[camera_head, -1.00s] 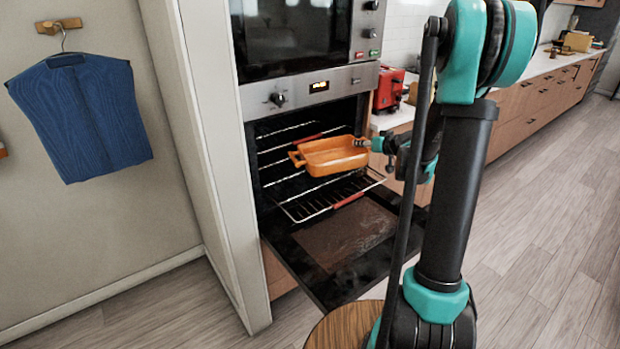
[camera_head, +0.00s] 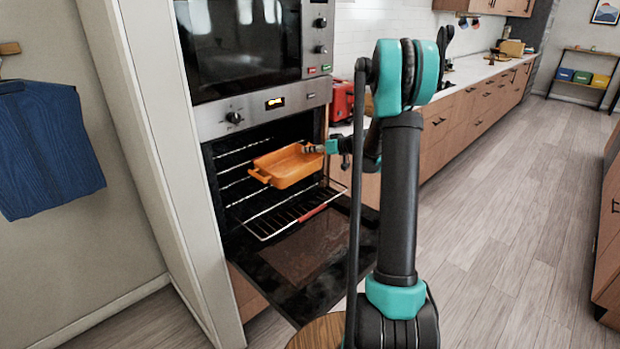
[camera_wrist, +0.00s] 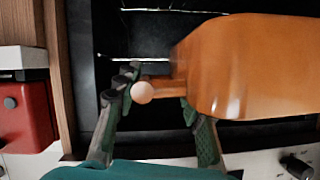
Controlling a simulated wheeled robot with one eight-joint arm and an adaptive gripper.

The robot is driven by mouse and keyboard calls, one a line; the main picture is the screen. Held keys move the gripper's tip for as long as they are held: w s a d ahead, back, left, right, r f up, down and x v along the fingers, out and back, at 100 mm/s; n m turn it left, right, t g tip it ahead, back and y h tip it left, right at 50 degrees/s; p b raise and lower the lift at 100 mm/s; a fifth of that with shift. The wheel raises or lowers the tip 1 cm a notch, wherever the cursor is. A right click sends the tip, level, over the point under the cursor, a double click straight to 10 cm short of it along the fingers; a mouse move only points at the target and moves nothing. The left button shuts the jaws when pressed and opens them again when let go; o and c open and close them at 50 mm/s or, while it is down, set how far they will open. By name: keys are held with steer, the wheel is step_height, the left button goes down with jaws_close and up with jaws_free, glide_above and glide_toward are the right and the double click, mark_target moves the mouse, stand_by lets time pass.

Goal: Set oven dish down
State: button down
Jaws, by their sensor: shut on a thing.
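The oven dish (camera_head: 287,166) is an orange rectangular dish with a handle at each end. In the head view it is held level in front of the open oven, above a pulled-out wire rack (camera_head: 290,214). My gripper (camera_head: 313,149) is shut on its right-hand handle. In the wrist view the dish (camera_wrist: 255,70) fills the right side, with its handle between the two fingers of my gripper (camera_wrist: 158,95). Whether the far end of the dish is inside the oven cavity is hard to tell.
The oven door (camera_head: 312,255) hangs open, low in front. A tall pale panel (camera_head: 150,150) stands left of the oven. A red appliance (camera_head: 341,100) sits on the counter to the right. A wooden round top (camera_head: 318,333) is near the bottom. The floor at right is clear.

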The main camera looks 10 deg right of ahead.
step_height(320, 180, down, 12)
steer(key=shift+f, duration=0.1)
steer(key=c, duration=0.9)
jaws_free()
